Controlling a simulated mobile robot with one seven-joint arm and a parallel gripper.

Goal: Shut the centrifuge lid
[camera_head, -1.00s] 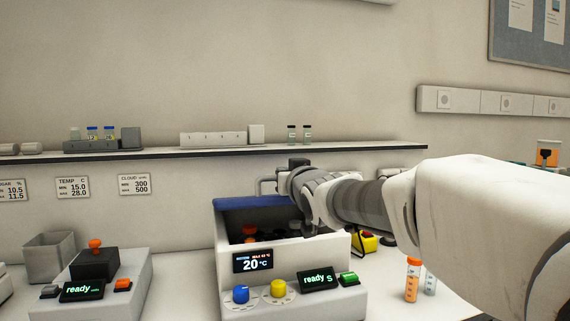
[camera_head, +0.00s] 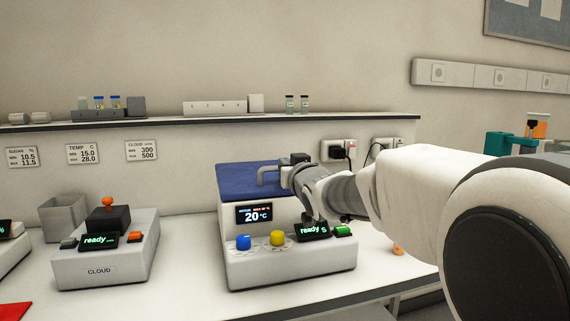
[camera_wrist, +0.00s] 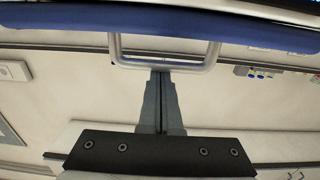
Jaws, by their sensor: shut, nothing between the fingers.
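The centrifuge (camera_head: 305,262) is a white box with a 20 °C display, a blue knob, a yellow knob and a green button. Its blue lid (camera_head: 240,180) lies over the top in the head view, and the inside is hidden. I cannot tell whether it is fully seated. A grey loop handle (camera_head: 266,170) is on the lid; the handle (camera_wrist: 115,50) and the lid's blue edge (camera_wrist: 60,17) also show in the wrist view. My gripper (camera_wrist: 161,73) is shut and empty, its fingertips at the handle's bar. Contact is unclear. My arm hides the centrifuge's right side.
A white CLOUD device (camera_head: 105,262) and an open grey bin (camera_head: 62,220) stand to the left. A shelf (camera_head: 165,122) with small vials runs along the wall behind. Sockets with plugs (camera_head: 340,152) are behind my arm. Bare bench lies between the devices.

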